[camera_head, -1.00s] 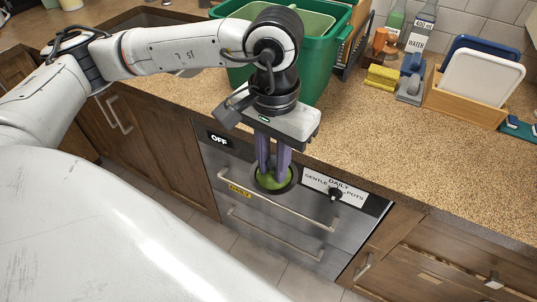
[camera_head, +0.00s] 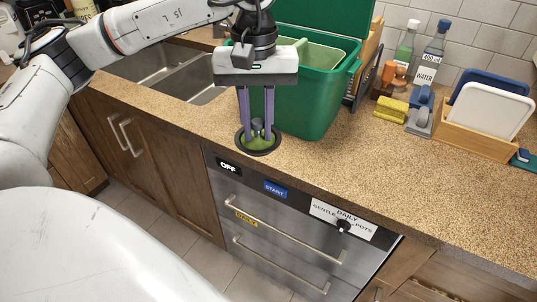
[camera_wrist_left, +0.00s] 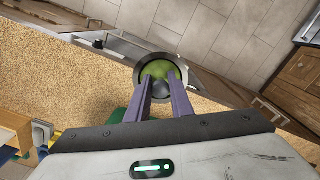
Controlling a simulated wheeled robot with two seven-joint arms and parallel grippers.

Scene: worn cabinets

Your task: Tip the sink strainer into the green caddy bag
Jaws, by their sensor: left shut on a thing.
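The sink strainer (camera_head: 258,147) is a round cup with a dark rim, a knob in its middle and green matter inside. My left gripper (camera_head: 256,135) points down and is shut on the strainer's knob. The strainer is in front of the green caddy (camera_head: 309,112), near the counter's front edge; it looks level. In the left wrist view the strainer (camera_wrist_left: 163,72) sits between the purple fingertips (camera_wrist_left: 160,95). The caddy stands open on the counter, with a pale green bag (camera_head: 318,58) lining it. Its inside bottom is hidden. My right gripper is not in view.
The sink (camera_head: 165,65) lies left of the caddy. A dishwasher front (camera_head: 290,225) is below the counter, whose right front is clear.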

